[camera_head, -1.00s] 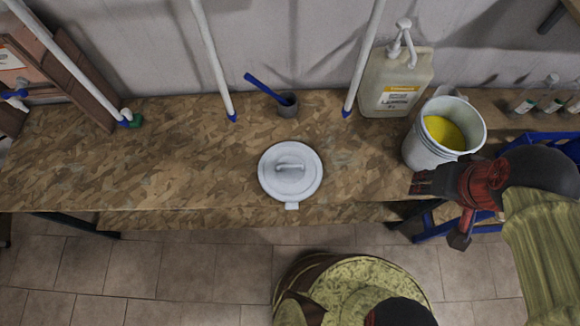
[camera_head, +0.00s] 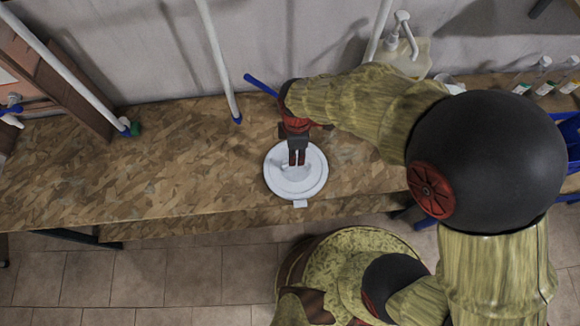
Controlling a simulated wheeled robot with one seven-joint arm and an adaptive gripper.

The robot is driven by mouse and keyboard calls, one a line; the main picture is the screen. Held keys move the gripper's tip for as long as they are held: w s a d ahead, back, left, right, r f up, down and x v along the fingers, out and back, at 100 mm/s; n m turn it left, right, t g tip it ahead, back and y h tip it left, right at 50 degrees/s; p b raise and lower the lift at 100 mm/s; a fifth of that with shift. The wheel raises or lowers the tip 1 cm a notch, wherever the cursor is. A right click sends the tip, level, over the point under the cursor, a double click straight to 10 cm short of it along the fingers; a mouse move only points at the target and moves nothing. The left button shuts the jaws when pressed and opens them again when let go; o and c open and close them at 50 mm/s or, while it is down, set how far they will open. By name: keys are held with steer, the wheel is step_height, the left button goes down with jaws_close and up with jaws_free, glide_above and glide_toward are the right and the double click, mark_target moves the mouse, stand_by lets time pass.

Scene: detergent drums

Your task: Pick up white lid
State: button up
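The white lid (camera_head: 310,186) is round and lies flat on the wooden table (camera_head: 180,165), with a small tab at its front edge. My gripper (camera_head: 297,160) points down over the middle of the lid, at its raised handle. Its dark fingers hide most of the handle. The fingers look close together, but I cannot tell whether they are closed on the handle or only around it.
A blue brush handle (camera_head: 260,84) shows behind my gripper. A detergent jug (camera_head: 412,58) stands at the back, and several small bottles (camera_head: 543,77) stand at the right. My arm hides most of the white drum.

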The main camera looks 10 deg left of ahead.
mark_target(296, 170)
steer(key=shift+f+n, duration=0.3)
steer(key=shift+f, duration=0.15)
step_height(296, 170, down, 7)
steer(key=shift+d+r+b, duration=0.1)
steer(key=shift+b, duration=0.95)
steer(key=shift+s, duration=0.1)
steer(key=shift+c, duration=1.1)
jaws_close()
